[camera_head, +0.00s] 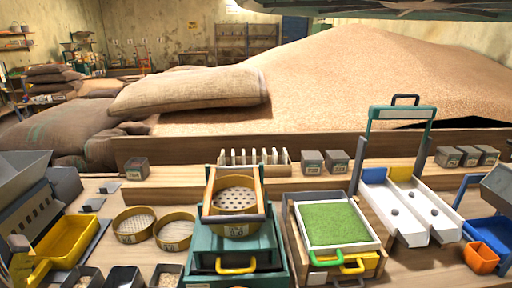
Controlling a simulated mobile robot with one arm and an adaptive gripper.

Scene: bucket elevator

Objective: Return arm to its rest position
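My gripper and arm cannot be made out in the head camera view. The view shows a wooden workbench (410,266) with sieves, trays and boxes on it. A green case (205,246) with a yellow handle stands near the front middle, with a sieve (235,199) in a wooden frame on top. To its right is a white-rimmed tray (377,243) of green material with yellow and green handles.
A white two-channel tray (407,219) with a green upright handle stands at the right. An orange bin (481,258) is at the lower right, a yellow tray (66,246) at the left. Two round sieves (134,226) lie between. A grain heap (390,90) and sacks (190,91) lie behind.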

